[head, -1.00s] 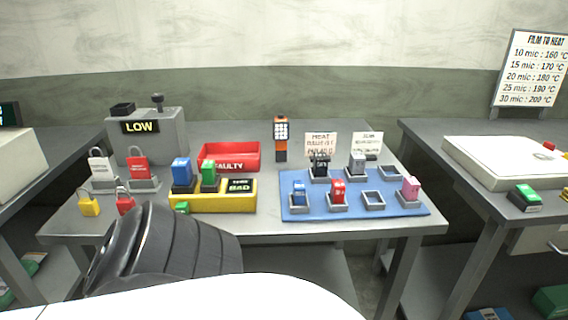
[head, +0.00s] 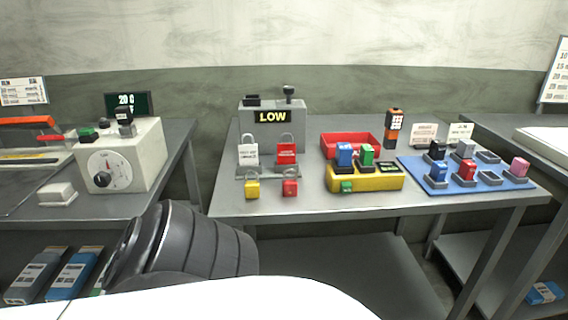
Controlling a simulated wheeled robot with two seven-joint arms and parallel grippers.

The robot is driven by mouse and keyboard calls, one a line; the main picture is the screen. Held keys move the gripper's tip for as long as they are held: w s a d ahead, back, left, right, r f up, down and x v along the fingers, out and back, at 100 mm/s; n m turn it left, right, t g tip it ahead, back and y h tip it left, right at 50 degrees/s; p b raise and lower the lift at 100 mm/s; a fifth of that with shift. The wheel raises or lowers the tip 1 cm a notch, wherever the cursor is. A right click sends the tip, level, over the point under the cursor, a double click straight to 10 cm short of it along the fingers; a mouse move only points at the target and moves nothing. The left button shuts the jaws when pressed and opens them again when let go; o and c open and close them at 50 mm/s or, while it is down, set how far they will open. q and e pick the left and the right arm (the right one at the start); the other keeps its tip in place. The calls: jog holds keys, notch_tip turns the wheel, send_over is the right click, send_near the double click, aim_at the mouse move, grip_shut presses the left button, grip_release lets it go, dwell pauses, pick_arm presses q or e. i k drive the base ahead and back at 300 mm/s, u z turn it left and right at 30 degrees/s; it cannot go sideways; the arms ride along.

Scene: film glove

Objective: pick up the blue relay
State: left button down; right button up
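Two blue relay-like blocks show in the head view. One blue block (head: 344,154) stands in the yellow tester (head: 365,183), beside a green block (head: 366,155). The other blue block (head: 438,171) stands in a grey socket at the near left of the blue mat (head: 518,183). I cannot tell from the frames which one is the blue relay. A dark ribbed part of my arm rises at the lower left, short of the table. Neither gripper shows.
The grey table (head: 300,206) also carries a grey box reading LOW (head: 272,125), padlocks, a red bin (head: 350,142) and an orange-black meter (head: 392,128). A bench with a dial box (head: 125,155) stands left. The table's front strip is mostly clear.

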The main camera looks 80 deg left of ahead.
aim_at(343, 151)
jog(key=k, duration=0.5)
jog(key=u, duration=0.85)
